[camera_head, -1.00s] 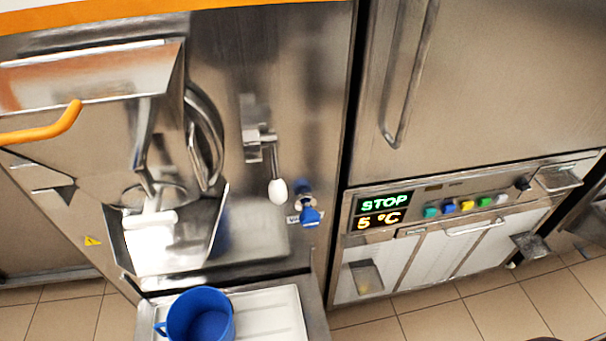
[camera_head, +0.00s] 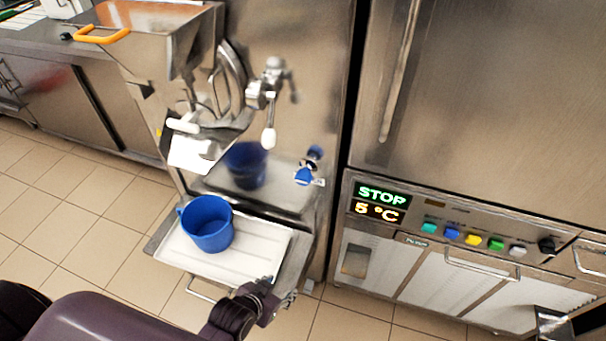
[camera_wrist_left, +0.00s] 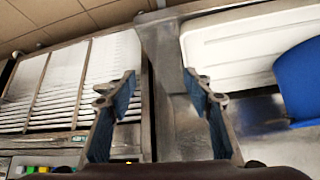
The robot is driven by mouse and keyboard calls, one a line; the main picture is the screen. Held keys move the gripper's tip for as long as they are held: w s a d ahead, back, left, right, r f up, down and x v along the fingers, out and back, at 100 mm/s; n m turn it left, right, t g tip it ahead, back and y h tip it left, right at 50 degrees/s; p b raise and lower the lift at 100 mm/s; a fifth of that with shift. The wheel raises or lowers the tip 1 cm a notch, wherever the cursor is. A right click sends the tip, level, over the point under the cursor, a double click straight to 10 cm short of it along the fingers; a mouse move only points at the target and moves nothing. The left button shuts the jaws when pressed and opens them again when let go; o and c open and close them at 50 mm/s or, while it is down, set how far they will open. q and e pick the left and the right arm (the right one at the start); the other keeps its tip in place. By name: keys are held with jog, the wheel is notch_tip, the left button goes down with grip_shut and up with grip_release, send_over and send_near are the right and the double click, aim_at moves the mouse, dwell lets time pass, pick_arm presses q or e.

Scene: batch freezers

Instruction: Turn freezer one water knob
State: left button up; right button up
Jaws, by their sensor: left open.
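The blue water knob (camera_head: 303,178) sits on the steel front of the left freezer, low and right of the white-tipped lever (camera_head: 268,138). My left gripper (camera_head: 268,298) is below the knob, near the front right corner of the tray shelf, apart from the knob. The left wrist view shows its two blue-padded fingers (camera_wrist_left: 160,82) spread apart with nothing between them. The knob cannot be made out in the left wrist view. My right gripper is not in view.
A blue jug (camera_head: 207,224) stands on the white tray (camera_head: 255,250) beside the gripper; it also shows in the left wrist view (camera_wrist_left: 298,82). To the right is a control panel with a STOP display (camera_head: 382,197) and coloured buttons. Tiled floor (camera_head: 75,240) is clear at left.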

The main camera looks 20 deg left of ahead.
pick_arm(q)
jog(key=w+d+r+t+p, duration=0.1)
jog(key=w+r+t, duration=0.5)
jog(key=w+r, duration=0.5)
jog(key=t, duration=0.5)
send_near(301, 180)
jog(key=w, duration=0.6)
jog(key=w+p, duration=0.1)
jog(key=w+d, duration=0.1)
jog(key=w, duration=0.1)
jog(key=shift+w+r+p, duration=0.15)
jog(key=shift+w+p, duration=0.15)
jog(key=shift+w, duration=0.75)
jog(key=shift+c, duration=0.4)
jog(key=c, duration=1.1)
